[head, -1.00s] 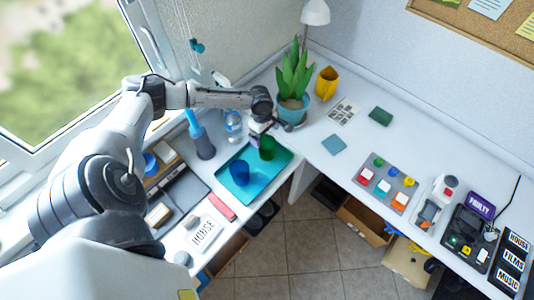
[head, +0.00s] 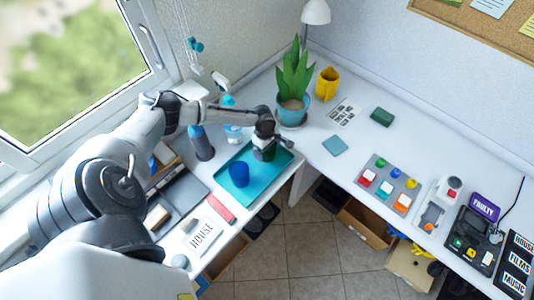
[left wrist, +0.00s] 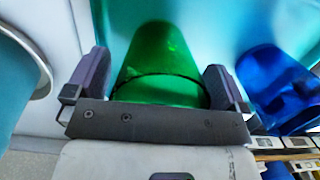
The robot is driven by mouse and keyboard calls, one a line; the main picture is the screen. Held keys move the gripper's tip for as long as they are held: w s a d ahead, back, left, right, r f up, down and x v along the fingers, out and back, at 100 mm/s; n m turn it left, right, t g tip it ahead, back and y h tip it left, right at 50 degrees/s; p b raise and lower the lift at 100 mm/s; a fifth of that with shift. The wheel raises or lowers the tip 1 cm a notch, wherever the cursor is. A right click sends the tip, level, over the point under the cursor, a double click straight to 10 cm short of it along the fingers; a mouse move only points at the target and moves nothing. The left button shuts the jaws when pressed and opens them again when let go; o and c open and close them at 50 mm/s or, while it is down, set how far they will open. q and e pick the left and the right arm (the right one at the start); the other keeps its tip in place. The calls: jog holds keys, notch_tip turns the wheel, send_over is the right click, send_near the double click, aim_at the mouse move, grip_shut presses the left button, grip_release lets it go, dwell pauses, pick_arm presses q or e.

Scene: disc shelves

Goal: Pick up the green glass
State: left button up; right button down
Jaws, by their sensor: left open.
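The green glass (head: 267,155) stands on the teal tray (head: 270,180) at the tray's far part, partly hidden under my left gripper in the head view. In the left wrist view the green glass (left wrist: 160,62) lies between the two dark fingers of my left gripper (left wrist: 158,75). The fingers are open, one on each side of the glass, with a small gap visible. A blue glass (head: 239,174) stands on the same tray, nearer the front left; it also shows at the right of the left wrist view (left wrist: 278,90). My right gripper is not in view.
A potted plant (head: 293,85) stands behind the tray. A water bottle (head: 232,122) and a blue-grey bottle (head: 201,142) stand to its left. A red box (head: 221,208) lies in front of the tray. The desk to the right has free room near the blue-grey square (head: 334,145).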

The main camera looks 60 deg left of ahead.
pick_arm(q)
jog(key=c, duration=1.1)
jog(key=shift+r, duration=0.1)
